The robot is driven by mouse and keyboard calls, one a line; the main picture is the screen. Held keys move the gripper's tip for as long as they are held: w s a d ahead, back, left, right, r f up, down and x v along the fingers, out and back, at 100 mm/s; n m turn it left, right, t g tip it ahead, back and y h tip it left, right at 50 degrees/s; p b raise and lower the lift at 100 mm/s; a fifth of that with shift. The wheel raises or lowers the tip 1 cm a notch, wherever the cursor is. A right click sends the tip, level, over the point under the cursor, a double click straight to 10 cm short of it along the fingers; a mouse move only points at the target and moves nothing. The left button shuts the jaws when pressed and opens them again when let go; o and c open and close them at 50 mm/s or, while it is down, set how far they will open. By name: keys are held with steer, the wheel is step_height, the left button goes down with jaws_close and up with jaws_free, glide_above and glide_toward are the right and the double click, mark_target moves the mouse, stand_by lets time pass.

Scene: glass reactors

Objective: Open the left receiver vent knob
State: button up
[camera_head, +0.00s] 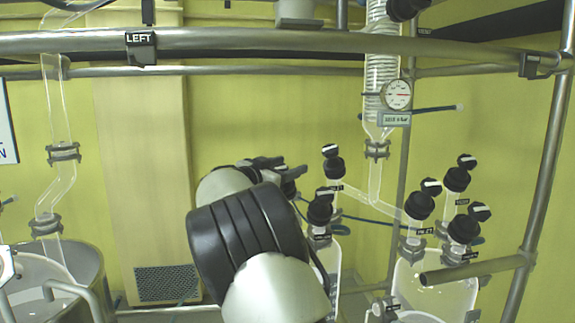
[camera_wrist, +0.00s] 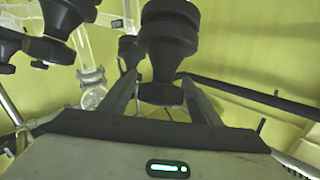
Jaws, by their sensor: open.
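Two black valve knobs with white marks stand over the left receiver: a front one (camera_head: 320,207) and one behind it (camera_head: 333,166). Small labels below them are too small to read, so I cannot tell by label which is the vent knob. My gripper (camera_head: 290,173) is just left of these knobs in the head view, partly hidden by my arm. In the wrist view my gripper (camera_wrist: 160,80) is open, and a large black knob (camera_wrist: 168,45) stands between and just beyond its fingers. I cannot tell whether they touch it.
More black knobs (camera_head: 420,205) stand over the right receiver (camera_head: 430,290). In the wrist view other dark knobs (camera_wrist: 68,14) are at upper left, near glass tubing (camera_wrist: 95,90). A metal rail (camera_head: 475,268) juts in at right. A gauge (camera_head: 397,95) hangs above.

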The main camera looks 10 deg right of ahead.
steer(key=c, duration=1.1)
steer(key=shift+o, duration=0.2)
steer(key=shift+b, duration=0.3)
steer(key=shift+f+b, duration=0.15)
steer(key=shift+b, duration=0.2)
